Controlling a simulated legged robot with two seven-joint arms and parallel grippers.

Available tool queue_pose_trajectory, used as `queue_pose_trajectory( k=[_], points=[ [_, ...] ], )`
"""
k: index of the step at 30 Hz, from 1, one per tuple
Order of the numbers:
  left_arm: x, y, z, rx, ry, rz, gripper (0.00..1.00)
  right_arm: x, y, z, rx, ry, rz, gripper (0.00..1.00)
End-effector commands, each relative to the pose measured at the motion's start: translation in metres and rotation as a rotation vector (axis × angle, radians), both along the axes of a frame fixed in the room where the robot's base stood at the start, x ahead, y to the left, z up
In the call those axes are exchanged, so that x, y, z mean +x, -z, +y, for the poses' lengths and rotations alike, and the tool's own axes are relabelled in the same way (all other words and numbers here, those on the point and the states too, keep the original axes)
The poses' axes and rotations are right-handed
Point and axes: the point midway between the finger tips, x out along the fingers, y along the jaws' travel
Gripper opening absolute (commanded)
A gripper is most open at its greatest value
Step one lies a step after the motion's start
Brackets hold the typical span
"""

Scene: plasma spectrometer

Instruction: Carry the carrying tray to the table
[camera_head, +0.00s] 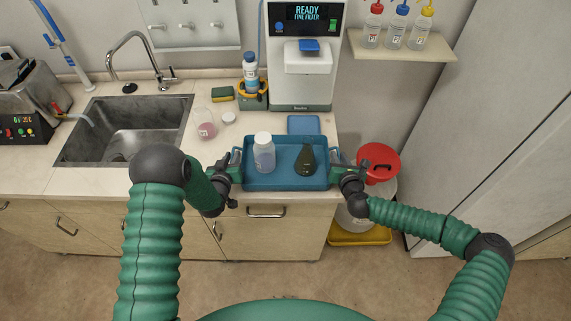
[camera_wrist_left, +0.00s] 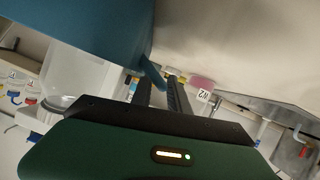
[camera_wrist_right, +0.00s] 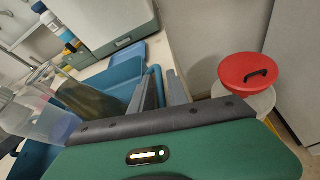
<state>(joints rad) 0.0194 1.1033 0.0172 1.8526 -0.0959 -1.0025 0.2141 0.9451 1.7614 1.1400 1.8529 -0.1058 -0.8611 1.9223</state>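The blue carrying tray (camera_head: 288,184) is at the counter's front edge in the head view. It holds a clear, white-capped bottle (camera_head: 264,155) with bluish contents and a dark, tapered object (camera_head: 305,160). My left gripper (camera_head: 233,166) is at the tray's left end; in the left wrist view a blue tray part lies between its close-set fingers (camera_wrist_left: 165,88). I cannot tell whether the tray touches the counter.
A pink-liquid flask (camera_head: 206,128) and sink (camera_head: 125,135) are to the left. Floor in front is clear.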

Motion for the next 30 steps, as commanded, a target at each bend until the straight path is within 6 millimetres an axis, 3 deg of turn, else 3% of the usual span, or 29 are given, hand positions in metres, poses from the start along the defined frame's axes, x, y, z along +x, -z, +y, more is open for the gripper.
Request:
queue_pose_trajectory(
  k=[11, 17, 30],
  points=[
    [0.0078, 0.0031, -0.0005, 0.000, 0.000, 0.000, 0.21, 0.0080, 0.0028, 0.0007, 0.000, 0.000, -0.001, 0.21],
    [0.0080, 0.0033, -0.0005, 0.000, -0.001, 0.001, 0.00, 0.0081, 0.0030, 0.0005, -0.001, 0.000, 0.000, 0.00],
    [0.0080, 0.0034, -0.0004, 0.000, -0.001, 0.001, 0.00, 0.0081, 0.0034, 0.0003, -0.001, 0.001, 0.000, 0.00]
  ],
)
